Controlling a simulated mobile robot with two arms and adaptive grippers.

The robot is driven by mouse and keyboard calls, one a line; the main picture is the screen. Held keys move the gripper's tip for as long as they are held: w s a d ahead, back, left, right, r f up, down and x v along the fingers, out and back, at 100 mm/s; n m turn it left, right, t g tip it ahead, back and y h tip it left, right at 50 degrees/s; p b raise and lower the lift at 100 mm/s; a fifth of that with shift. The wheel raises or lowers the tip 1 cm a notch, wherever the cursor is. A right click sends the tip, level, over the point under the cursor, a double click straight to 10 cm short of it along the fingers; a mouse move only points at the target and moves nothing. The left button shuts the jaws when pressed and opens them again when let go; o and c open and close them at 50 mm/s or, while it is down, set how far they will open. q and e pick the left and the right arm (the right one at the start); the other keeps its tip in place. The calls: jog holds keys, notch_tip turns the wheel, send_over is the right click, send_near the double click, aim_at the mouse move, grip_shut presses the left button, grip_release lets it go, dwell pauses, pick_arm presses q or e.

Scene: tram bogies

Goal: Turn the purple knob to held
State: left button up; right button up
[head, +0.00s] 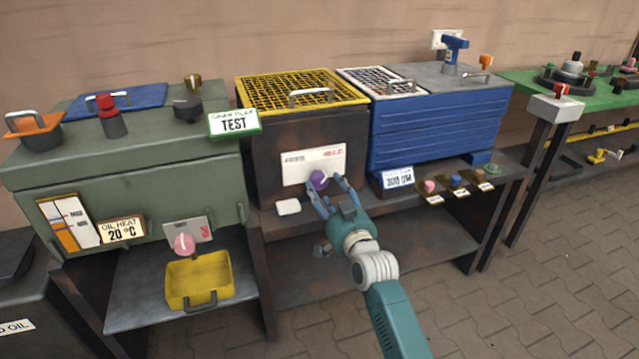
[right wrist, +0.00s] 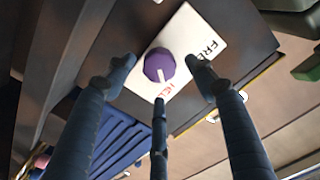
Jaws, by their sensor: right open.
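The purple knob (head: 319,180) sits on a white label plate (head: 300,164) on the front of a dark box with a yellow mesh top. In the head view the plate has grey lettering at its left and red lettering at its right. My right gripper (head: 329,190) is open, its fingers spread around the knob from the front. In the right wrist view the knob (right wrist: 159,65) lies between and beyond the fingers, with gaps at both sides. Its white pointer line runs downward in that view, roughly towards the red lettering. My left gripper is out of view.
A green tank with a pink knob (head: 184,244) and a yellow tray (head: 198,281) stand at the left. A blue ribbed box (head: 440,130) is at the right, with several small coloured knobs below it. A small white block (head: 288,207) lies below the plate.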

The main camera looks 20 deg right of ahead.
aim_at(321, 183)
jog(key=w+b, duration=0.1)
jog(key=w, duration=0.3)
jog(key=shift+w, duration=0.2)
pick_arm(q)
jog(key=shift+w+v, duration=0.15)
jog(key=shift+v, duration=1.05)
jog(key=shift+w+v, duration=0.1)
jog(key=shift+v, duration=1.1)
pick_arm(e)
jog(key=shift+w+a, duration=0.1)
jog(key=shift+w, duration=0.5)
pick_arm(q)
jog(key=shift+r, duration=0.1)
pick_arm(e)
jog(key=c, duration=1.2)
